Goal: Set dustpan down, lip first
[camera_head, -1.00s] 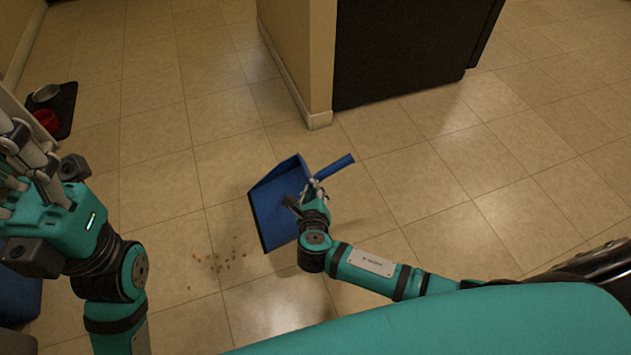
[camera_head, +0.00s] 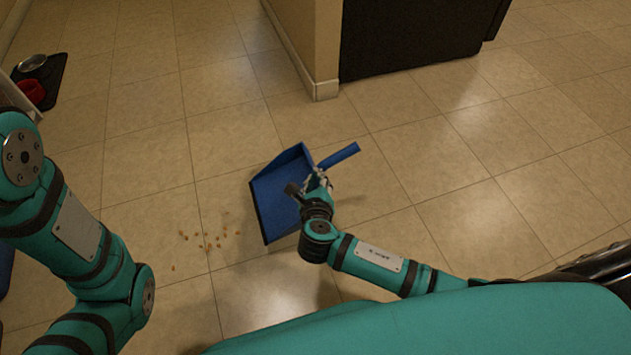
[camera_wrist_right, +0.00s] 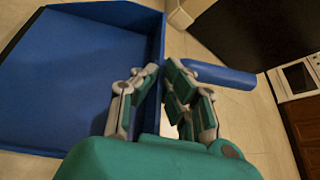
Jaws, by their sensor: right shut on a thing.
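The blue dustpan (camera_head: 276,196) is in the middle of the head view, its dark lip edge toward the left and its handle pointing up and right. My right gripper (camera_head: 318,184) is shut on the dustpan near where the handle meets the pan. In the right wrist view the fingers (camera_wrist_right: 162,88) close around the pan's back wall, with the pan (camera_wrist_right: 75,75) on the left and the handle (camera_wrist_right: 222,76) on the right. I cannot tell whether the lip touches the floor. My left arm shows at the left, but its gripper is out of frame.
Several brown crumbs (camera_head: 212,240) lie on the tiled floor left of the dustpan. A wall corner (camera_head: 322,88) and a dark cabinet (camera_head: 410,35) stand behind. A mat with a red bowl (camera_head: 31,91) and a metal bowl (camera_head: 33,62) is at the far left. Floor at right is clear.

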